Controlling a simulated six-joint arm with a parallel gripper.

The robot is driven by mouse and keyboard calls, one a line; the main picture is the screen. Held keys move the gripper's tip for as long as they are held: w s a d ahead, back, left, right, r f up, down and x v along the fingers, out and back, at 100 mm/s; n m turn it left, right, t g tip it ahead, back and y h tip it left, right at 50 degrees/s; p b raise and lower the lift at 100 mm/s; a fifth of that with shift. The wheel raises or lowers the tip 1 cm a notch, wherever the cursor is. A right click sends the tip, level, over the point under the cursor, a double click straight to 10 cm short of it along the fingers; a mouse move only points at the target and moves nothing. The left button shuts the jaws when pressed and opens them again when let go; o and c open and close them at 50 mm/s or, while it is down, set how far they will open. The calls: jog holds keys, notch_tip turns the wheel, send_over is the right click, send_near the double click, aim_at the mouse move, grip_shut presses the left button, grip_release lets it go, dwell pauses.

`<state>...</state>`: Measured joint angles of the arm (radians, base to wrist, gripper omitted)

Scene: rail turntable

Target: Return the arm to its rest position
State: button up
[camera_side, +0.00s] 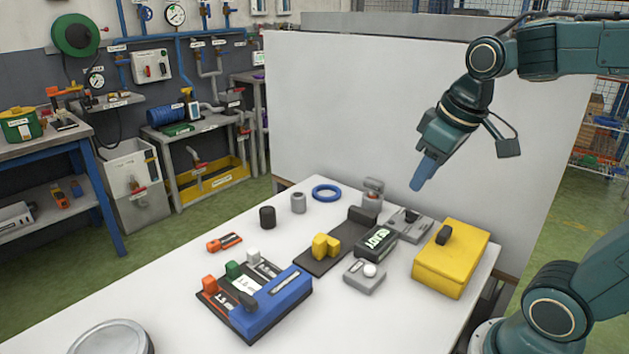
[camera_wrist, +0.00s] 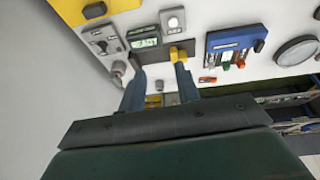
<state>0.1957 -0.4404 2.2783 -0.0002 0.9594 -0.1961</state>
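My gripper (camera_side: 417,186) hangs in the air above the back right of the white table, with blue fingers pointing down and slightly left. It touches nothing in the side view. In the wrist view its two blue fingers (camera_wrist: 160,70) stand apart with a gap between them, and I see nothing held. Below lies a dark rail (camera_side: 318,262) with a yellow block (camera_side: 325,246) on it. The yellow block also shows beyond the right finger in the wrist view (camera_wrist: 178,55).
A black box reading READY (camera_side: 377,242), a yellow box (camera_side: 450,260), a grey button box (camera_side: 364,277) and a blue switch box (camera_side: 268,305) stand on the table. A blue ring (camera_side: 326,192) lies near the back. A pale panel (camera_side: 380,110) rises behind. The air around my gripper looks clear.

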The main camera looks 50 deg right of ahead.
jog(key=s+a+f+t, duration=0.1)
jog(key=s+a, duration=0.3)
jog(key=s, duration=0.2)
jog(key=shift+s+a+f+t+y, duration=0.15)
jog(key=shift+a+f+t+y, duration=0.15)
jog(key=shift+a+f+y, duration=0.1)
